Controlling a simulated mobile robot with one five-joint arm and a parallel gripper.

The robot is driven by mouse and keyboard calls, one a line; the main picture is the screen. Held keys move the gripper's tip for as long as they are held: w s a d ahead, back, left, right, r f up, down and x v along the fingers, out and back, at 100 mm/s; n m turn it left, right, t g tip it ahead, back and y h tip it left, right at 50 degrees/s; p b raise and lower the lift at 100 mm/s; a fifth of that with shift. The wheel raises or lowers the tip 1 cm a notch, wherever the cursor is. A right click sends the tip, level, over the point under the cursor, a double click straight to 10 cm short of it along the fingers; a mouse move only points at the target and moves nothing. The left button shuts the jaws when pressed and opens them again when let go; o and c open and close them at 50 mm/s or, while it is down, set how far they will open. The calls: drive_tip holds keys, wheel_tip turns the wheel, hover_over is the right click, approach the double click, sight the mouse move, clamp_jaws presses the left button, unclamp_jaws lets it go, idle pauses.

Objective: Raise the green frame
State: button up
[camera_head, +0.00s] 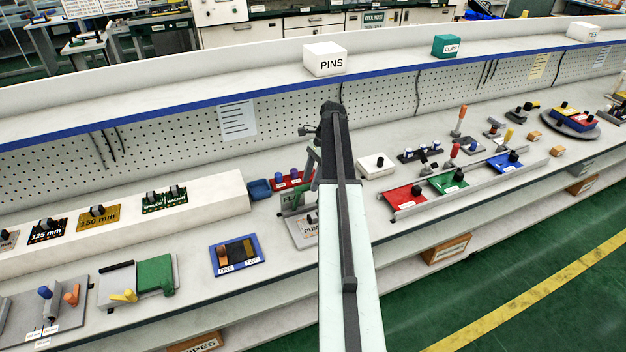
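Several green things show in the head view, and I cannot tell for sure which is the frame. A green panel (155,276) lies on a grey plate at the lower left, with a yellow handle (124,296) beside it. A green tray (448,182) with a black knob lies between a red and a blue one, right of my arm.
A white box marked PINS (325,62) stands on the shelf behind my arm. A blue-edged plate (237,255) lies on the bench at left. A raised white ledge (215,194) carries several boards. Bare bench shows between the fixtures.

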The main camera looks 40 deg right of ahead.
drive_tip(key=p+v, duration=0.7)
drive_tip(key=shift+r, duration=0.4)
drive_tip(key=shift+d, duration=0.1)
